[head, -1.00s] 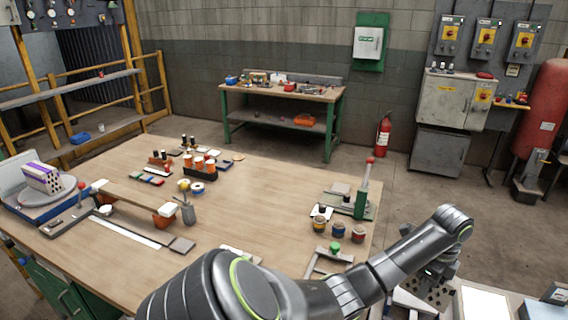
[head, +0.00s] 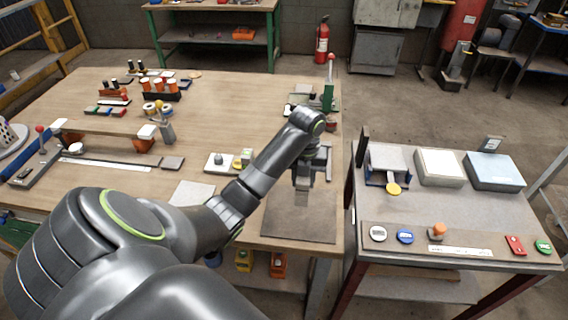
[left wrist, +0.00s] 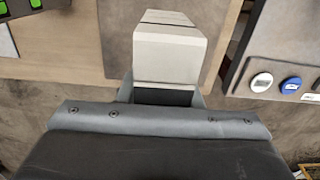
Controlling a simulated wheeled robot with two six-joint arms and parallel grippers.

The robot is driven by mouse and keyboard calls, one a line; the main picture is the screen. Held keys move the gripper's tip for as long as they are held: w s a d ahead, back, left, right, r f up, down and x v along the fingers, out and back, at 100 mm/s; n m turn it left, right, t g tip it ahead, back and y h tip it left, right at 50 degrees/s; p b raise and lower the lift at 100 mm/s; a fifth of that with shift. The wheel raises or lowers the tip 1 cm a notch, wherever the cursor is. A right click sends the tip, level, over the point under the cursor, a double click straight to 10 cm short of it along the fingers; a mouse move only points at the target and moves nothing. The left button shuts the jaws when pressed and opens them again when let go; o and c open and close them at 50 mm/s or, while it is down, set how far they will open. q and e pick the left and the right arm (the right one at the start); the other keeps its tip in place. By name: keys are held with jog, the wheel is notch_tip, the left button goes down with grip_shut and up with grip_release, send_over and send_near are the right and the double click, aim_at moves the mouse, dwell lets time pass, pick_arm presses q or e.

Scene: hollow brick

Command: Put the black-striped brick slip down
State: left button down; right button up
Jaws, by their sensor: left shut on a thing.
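My left gripper (head: 302,196) points down over the dark mat (head: 285,225) at the right front corner of the wooden table. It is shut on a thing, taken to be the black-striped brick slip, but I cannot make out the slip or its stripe. In the left wrist view a pale grey finger block (left wrist: 168,55) of my left gripper stands over the mat (left wrist: 118,40) and hides what lies behind it. I cannot tell whether the held thing touches the mat. My right gripper is not in view.
A grey side table (head: 470,210) stands right of the wooden table, with flat blocks, a blue-and-grey fixture (head: 388,166) and several round tokens. A green lever press (head: 328,95) stands behind the mat. A pale sheet (head: 192,194) lies left. The table's middle is mostly clear.

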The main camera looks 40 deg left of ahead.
pick_arm(q)
jog(key=shift+f, duration=0.2)
jog(key=shift+f+b, duration=0.4)
jog(key=shift+b, duration=0.1)
notch_tip(320, 180, down, 5)
jog(key=b, duration=0.3)
jog(key=shift+r+b, duration=0.15)
jog(key=shift+b, duration=0.25)
notch_tip(320, 180, down, 4)
jog(key=shift+r+p, duration=0.15)
jog(key=shift+p, duration=0.45)
jog(key=shift+f, duration=0.3)
jog(key=shift+f, duration=0.15)
jog(key=c, duration=1)
grip_release()
jog(key=shift+c, duration=0.2)
